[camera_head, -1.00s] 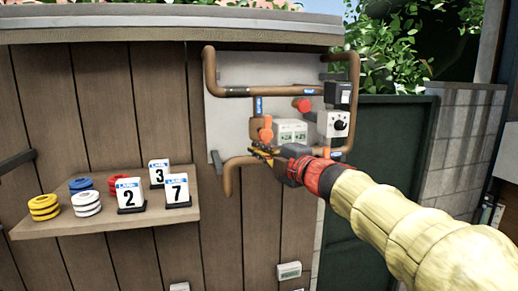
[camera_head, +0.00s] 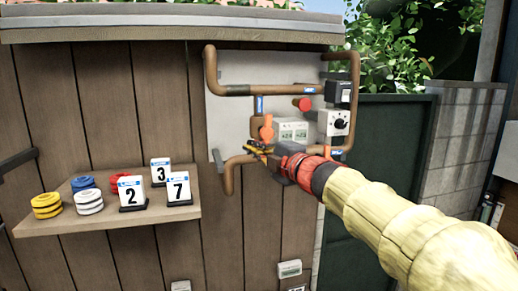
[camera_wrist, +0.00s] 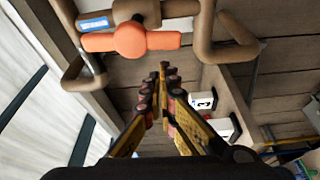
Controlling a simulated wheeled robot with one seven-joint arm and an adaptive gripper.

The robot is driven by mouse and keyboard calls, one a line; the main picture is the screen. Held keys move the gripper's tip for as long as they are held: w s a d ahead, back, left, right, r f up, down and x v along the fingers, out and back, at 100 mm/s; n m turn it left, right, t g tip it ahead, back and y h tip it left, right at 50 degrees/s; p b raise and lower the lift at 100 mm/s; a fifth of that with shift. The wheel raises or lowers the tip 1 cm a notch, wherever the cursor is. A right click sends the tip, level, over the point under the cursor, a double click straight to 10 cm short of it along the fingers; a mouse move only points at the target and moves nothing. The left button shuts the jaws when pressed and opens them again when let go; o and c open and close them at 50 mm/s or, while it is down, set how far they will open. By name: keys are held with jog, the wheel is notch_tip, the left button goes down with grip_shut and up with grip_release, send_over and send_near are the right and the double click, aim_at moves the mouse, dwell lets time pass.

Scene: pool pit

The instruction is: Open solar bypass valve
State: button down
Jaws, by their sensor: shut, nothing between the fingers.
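An orange valve handle (camera_head: 267,130) sits on a brown pipe at the left of the grey wall panel (camera_head: 228,112). The wrist view shows the same orange handle (camera_wrist: 130,41) above and left of my fingertips, with a blue-and-white label (camera_wrist: 95,24) on the pipe beside it. My gripper (camera_head: 256,148) is just below the handle in the head view. In the wrist view my gripper (camera_wrist: 163,68) has its tips together, empty, with a visible gap to the handle. A red round knob (camera_head: 302,104) sits farther right on the panel. The label text is too small to read.
A grey box (camera_head: 291,131) and a white dial box (camera_head: 333,123) are mounted right of the handle. Brown pipes frame the panel. A wooden shelf (camera_head: 105,222) at left holds coloured discs and number cards. A green door (camera_head: 390,150) stands right.

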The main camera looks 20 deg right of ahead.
jog(key=a+v, duration=0.2)
jog(key=v, duration=0.7)
jog(key=shift+s+b, duration=0.45)
jog(key=shift+s, duration=0.15)
jog(key=shift+d+r, duration=0.1)
